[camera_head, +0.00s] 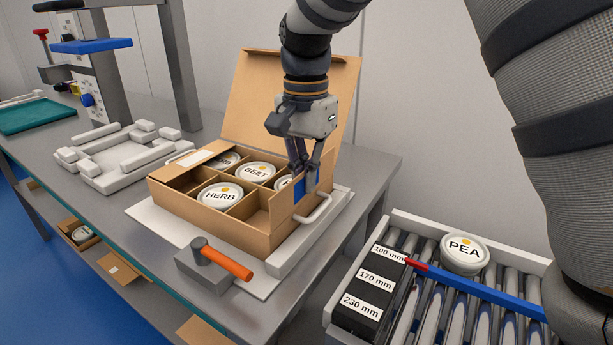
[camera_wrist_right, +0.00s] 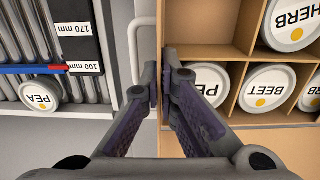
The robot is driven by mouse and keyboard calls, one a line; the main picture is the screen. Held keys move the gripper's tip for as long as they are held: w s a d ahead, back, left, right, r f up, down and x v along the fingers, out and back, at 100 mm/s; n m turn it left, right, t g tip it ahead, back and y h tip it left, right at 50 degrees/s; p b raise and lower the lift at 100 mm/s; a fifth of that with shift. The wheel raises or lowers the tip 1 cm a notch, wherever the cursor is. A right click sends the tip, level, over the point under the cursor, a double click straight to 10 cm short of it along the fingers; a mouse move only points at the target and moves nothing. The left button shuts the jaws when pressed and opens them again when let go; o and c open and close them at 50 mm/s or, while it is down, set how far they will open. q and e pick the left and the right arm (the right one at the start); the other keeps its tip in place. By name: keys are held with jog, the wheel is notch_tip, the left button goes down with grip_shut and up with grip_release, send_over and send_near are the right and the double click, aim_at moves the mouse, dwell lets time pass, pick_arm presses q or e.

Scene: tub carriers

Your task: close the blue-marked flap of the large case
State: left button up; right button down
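The large case (camera_head: 225,232) is an open cardboard box with dividers. Its tall lid (camera_head: 255,95) stands up at the back. White tubs marked HERB (camera_head: 220,196) and BEET (camera_head: 256,172) sit in its compartments. A flap with a blue mark (camera_head: 299,188) stands roughly upright at its right end. My right gripper (camera_head: 305,180) points down at this flap. In the wrist view its fingers (camera_wrist_right: 160,85) are close together astride the case's edge. Whether they press on the flap is unclear. The flap's lower part is partly hidden. My left gripper is out of view.
The case rests in a pale holder with a handle (camera_head: 314,212). An orange-handled tool (camera_head: 225,262) on a grey block stands in front. At right, a roller conveyor (camera_head: 441,305) holds a PEA tub (camera_head: 464,253), a black gauge block (camera_head: 368,298) and a blue bar (camera_head: 478,291).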

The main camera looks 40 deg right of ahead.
jog(key=g, duration=0.1)
jog(key=w+g+h+b, duration=0.1)
jog(key=shift+w+a+f+g, duration=0.15)
jog(key=shift+a+f+g, duration=0.05)
jog(key=shift+f+g, duration=0.2)
jog(key=shift+w+a+f+g+h+b, duration=0.1)
jog(key=shift+w+g+h+b, duration=0.15)
jog(key=shift+g+b, duration=0.3)
jog(key=shift+w+a+g+h+b, duration=0.1)
jog(key=shift+g+h+b, duration=0.15)
jog(key=shift+g+b, duration=0.25)
pick_arm(q)
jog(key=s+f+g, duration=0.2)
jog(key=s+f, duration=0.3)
jog(key=shift+b, duration=0.35)
pick_arm(e)
jog(key=shift+w+g, duration=0.1)
jog(key=shift+g, duration=0.35)
jog(key=shift+h, duration=0.3)
jog(key=c, duration=1.9)
grip_release()
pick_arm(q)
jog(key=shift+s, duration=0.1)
pick_arm(e)
jog(key=shift+r, duration=0.2)
